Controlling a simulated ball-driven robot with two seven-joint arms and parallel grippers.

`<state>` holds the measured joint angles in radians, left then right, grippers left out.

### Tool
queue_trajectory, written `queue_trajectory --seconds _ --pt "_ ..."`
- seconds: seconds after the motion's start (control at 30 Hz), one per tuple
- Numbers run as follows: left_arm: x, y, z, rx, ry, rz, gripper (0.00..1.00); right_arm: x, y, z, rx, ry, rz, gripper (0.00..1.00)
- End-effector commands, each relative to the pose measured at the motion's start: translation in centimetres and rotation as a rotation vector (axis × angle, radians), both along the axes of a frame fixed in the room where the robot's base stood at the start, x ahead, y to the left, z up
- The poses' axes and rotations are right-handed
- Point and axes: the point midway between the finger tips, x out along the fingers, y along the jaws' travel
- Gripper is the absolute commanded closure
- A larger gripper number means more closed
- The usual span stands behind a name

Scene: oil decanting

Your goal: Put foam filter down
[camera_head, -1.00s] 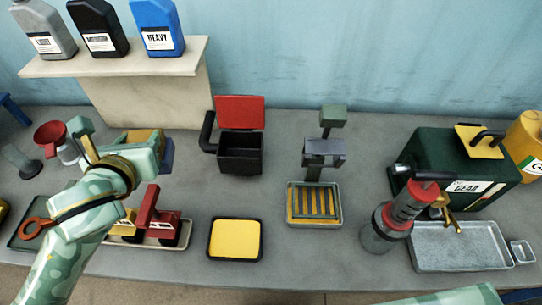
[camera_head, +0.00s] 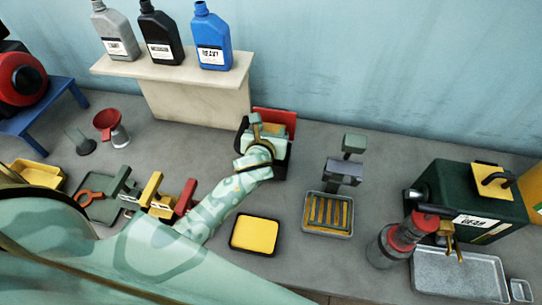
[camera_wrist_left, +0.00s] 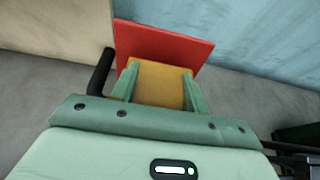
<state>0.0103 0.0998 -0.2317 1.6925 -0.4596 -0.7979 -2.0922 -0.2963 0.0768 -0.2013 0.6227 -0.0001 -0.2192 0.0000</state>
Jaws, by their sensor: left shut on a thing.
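The foam filter (camera_wrist_left: 160,84) is an ochre block between the two green fingers of my left gripper (camera_wrist_left: 158,88) in the left wrist view. My left gripper is shut on it. In the head view my left gripper (camera_head: 262,132) is over the black bin (camera_head: 283,168) with its red lid (camera_head: 277,120) standing open behind. The gripper hides most of the bin's opening, and I cannot tell whether the filter is inside the rim. In the left wrist view the red lid (camera_wrist_left: 165,45) rises behind the filter. My right gripper is not in view.
A yellow pad in a black tray (camera_head: 255,234) lies in front of the bin. A press with a slatted tray (camera_head: 327,212) stands to the right. A green gear-oil can (camera_head: 465,195) and metal tray (camera_head: 458,275) are farther right. Bottles stand on a shelf (camera_head: 175,75) behind.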

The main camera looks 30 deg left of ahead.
Motion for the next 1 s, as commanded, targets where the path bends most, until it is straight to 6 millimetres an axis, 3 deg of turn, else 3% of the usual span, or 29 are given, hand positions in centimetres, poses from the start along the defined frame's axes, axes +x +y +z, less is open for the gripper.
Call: queue_trajectory --seconds 0.03,0.13,0.4,0.6,1.0 --pt "0.0 0.0 -2.2 -0.001 0.004 0.002 0.81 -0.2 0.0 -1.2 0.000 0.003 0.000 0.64" --pt "0.0 0.0 -4.4 -0.001 0.002 0.001 0.81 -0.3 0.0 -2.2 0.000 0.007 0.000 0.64" --pt "0.0 0.0 -6.7 -0.002 -0.001 0.001 0.81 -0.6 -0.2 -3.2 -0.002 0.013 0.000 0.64" --pt "0.0 0.0 -9.9 -0.002 0.000 0.001 0.81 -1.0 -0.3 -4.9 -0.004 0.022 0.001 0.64" --pt "0.0 0.0 -10.2 0.001 -0.001 0.000 0.81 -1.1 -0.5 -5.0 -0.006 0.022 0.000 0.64"
